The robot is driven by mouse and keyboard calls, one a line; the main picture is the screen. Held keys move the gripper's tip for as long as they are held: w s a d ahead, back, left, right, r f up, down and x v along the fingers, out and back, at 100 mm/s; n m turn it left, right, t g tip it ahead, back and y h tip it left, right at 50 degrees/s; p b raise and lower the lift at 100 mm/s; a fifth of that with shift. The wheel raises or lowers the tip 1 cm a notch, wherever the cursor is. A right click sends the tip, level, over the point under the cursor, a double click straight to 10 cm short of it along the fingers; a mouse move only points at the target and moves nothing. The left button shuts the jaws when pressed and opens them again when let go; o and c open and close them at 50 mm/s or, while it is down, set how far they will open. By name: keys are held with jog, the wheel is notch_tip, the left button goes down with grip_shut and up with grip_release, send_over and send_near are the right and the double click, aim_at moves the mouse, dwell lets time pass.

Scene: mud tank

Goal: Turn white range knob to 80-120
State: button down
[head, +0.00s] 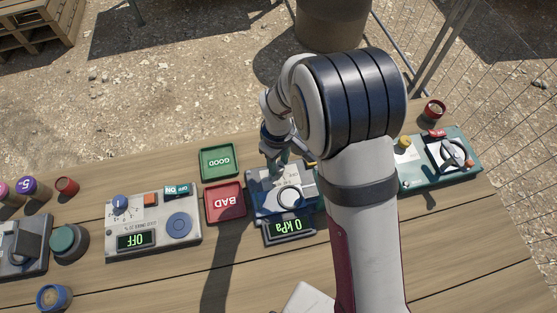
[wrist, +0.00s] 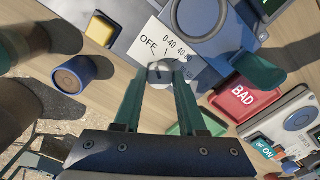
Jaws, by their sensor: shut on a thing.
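The white range knob (wrist: 160,71) sits at the edge of a white label printed OFF, 0-40 and further, partly cut-off marks. The knob lies between the teal fingertips of my gripper (wrist: 161,80), which are shut on it. I cannot tell exactly which mark the knob points to. In the head view, my gripper (head: 280,163) reaches down to the back of the blue-grey gauge unit (head: 258,205); the knob is hidden there by the gripper. The unit's display (head: 288,227) reads 0 kPa, upside down in the head view.
A green GOOD tray (head: 220,162) and a red BAD tray (head: 224,203) lie left of the unit. A grey panel (head: 190,232) with an OFF display stands further left. A teal panel (head: 440,178) is at right. A blue cup (wrist: 75,75) and yellow block (wrist: 101,30) are near the unit.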

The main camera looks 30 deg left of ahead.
jog(key=m, duration=1)
jog(key=shift+m, duration=0.3)
jog(key=m, duration=1)
jog(key=shift+m, duration=0.4)
jog(key=shift+c, duration=2.4)
grip_release()
jog(key=shift+r, duration=0.1)
